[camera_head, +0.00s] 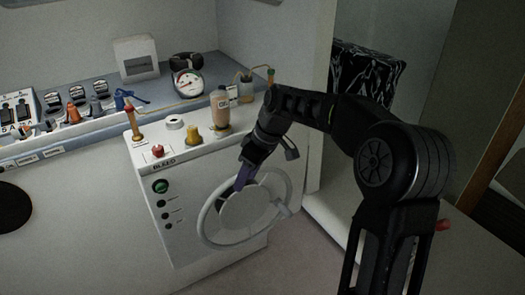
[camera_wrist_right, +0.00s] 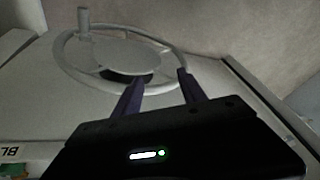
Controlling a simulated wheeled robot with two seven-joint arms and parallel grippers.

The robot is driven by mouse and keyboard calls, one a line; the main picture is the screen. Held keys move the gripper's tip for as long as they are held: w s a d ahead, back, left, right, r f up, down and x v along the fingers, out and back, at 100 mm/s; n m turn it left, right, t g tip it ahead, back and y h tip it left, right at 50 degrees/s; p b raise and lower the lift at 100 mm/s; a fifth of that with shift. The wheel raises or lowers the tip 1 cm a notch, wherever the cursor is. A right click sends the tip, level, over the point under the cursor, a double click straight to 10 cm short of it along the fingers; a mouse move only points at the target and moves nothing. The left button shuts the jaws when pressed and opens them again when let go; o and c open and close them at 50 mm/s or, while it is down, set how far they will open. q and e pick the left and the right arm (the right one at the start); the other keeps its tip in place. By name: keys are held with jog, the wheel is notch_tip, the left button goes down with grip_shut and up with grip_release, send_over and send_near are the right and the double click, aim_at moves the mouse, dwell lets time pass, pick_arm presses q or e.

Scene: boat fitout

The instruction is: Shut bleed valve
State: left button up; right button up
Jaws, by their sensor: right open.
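A small red knob (camera_head: 157,151) sits on top of the white console (camera_head: 185,215), just above a "BLEED" label (camera_head: 163,164). I take it to be the bleed valve; its exact setting is too small to read. My right gripper (camera_head: 239,183) points down in front of the console, to the right of the knob and apart from it, by the grey handwheel (camera_head: 203,222). The knob is not clear there; part of the label (camera_wrist_right: 10,152) shows at the left edge.
Switches (camera_head: 75,112) line the left shelf. Open floor (camera_head: 300,252) lies right of the console.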

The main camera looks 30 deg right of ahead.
jog(key=s+a+f+m+b, duration=0.15)
jog(key=a+f, duration=0.25)
jog(key=f, duration=0.4)
jog(key=s+a+f+m+g, duration=0.15)
jog(key=a+f, duration=0.25)
jog(key=f, duration=0.5)
jog(key=s+a+f, duration=0.2)
jog(key=a+f, duration=0.2)
jog(key=f, duration=0.4)
pick_arm(q)
notch_tip(320, 180, down, 3)
jog(key=shift+d+f+b, duration=0.15)
jog(key=shift+b, duration=0.8)
pick_arm(e)
jog(key=s+a+f+m, duration=0.2)
jog(key=s+a+f, duration=0.4)
jog(key=s, duration=0.5)
jog(key=s+a+f+m, duration=0.2)
jog(key=s+a+f, duration=0.4)
jog(key=s+f, duration=0.3)
jog(key=shift+s+a+f+g+y, duration=0.3)
jog(key=shift+s+g+y, duration=0.15)
jog(key=shift+s, duration=0.7)
pick_arm(q)
jog(key=shift+c, duration=0.4)
pick_arm(e)
jog(key=shift+c, duration=0.3)
